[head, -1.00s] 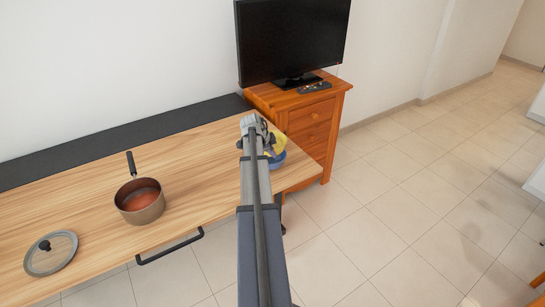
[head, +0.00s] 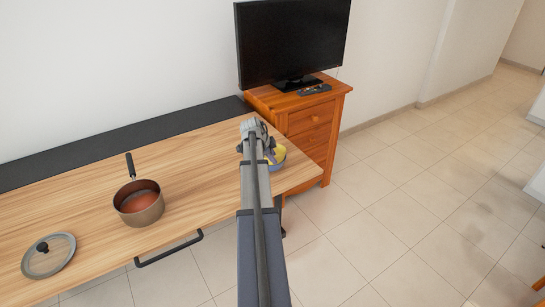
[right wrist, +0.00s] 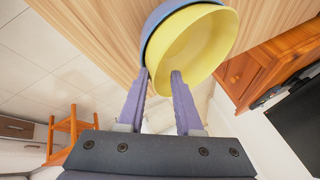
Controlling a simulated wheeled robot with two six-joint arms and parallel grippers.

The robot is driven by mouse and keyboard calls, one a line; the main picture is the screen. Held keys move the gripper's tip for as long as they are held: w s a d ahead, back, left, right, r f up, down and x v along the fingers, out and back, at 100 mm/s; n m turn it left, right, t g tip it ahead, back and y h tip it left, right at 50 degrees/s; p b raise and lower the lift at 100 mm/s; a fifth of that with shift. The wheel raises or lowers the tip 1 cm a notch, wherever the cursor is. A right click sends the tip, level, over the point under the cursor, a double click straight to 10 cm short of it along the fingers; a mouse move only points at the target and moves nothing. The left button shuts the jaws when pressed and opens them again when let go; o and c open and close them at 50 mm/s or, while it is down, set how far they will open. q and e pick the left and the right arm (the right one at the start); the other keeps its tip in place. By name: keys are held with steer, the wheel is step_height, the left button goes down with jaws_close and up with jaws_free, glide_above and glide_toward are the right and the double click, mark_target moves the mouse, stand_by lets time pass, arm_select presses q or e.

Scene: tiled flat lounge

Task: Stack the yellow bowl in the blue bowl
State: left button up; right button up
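The yellow bowl (head: 277,155) sits inside the blue bowl (head: 278,166) near the right end of the wooden table, partly hidden by my right arm. In the right wrist view the yellow bowl (right wrist: 205,50) shows its inside, with the blue bowl (right wrist: 150,40) showing as a band along its left edge. My left gripper is not in view.
A saucepan (head: 140,205) and a glass lid (head: 48,256) stand on the wooden table (head: 195,165) to the left. A wooden cabinet (head: 312,118) with a television (head: 292,40) stands just behind the bowls. The table between saucepan and bowls is clear.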

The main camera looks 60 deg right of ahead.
stand_by(0.3)
steer(key=shift+r+p, duration=0.85)
steer(key=shift+p, duration=0.05)
steer(key=p+v, duration=0.9)
steer(key=v, duration=0.2)
steer(key=shift+a+r+p, duration=0.15)
steer(key=shift+a+p, duration=0.15)
steer(key=shift+p, duration=0.05)
